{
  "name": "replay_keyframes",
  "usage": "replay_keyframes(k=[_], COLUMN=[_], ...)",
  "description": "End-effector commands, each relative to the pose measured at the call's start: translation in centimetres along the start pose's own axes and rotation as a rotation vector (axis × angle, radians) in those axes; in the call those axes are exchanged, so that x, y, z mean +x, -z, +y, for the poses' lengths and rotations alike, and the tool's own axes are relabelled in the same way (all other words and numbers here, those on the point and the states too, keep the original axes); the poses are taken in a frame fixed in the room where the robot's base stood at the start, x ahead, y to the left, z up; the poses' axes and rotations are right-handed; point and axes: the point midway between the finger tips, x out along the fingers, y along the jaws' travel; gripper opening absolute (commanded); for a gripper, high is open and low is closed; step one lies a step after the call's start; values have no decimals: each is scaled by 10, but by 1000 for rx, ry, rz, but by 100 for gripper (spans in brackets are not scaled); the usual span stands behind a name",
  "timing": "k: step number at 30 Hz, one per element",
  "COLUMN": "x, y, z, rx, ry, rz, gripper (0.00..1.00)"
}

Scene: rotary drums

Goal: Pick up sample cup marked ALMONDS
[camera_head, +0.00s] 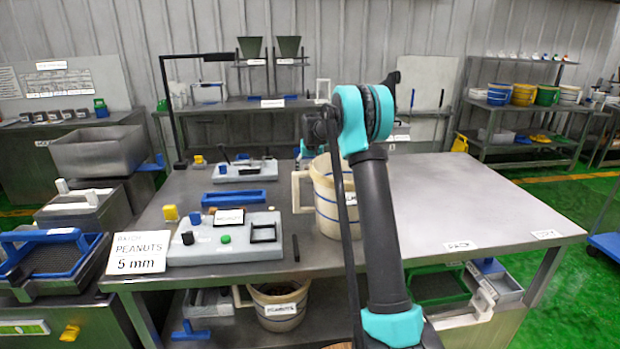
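I cannot make out a sample cup marked ALMONDS. Several small dark cups or jars with pale tags (68,114) stand in a row on the far left bench; their tags are too small to read. Several small pale items (512,56) stand on the top shelf at the far right, also unreadable. My teal and black arm rises through the middle of the view and hides part of the table. I cannot make out my gripper's fingers.
The steel table (470,195) is clear on its right. A cream bucket (325,200) with blue bands stands mid-table, partly behind my arm. A grey device (225,240) and a BATCH PEANUTS 5 mm sign (140,253) stand left. A PEANUTS bucket (280,305) sits below.

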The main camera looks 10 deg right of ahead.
Motion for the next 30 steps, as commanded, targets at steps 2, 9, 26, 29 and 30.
replay_keyframes(k=[2,9,26,29,30], x=[0,0,-3,-8,-11], y=[0,0,1,3,4], z=[0,0,0,0,0], rx=[0,0,0,0,0], ry=[0,0,0,0,0], rz=[0,0,0,0,0], gripper=[74,48,16,16,16])
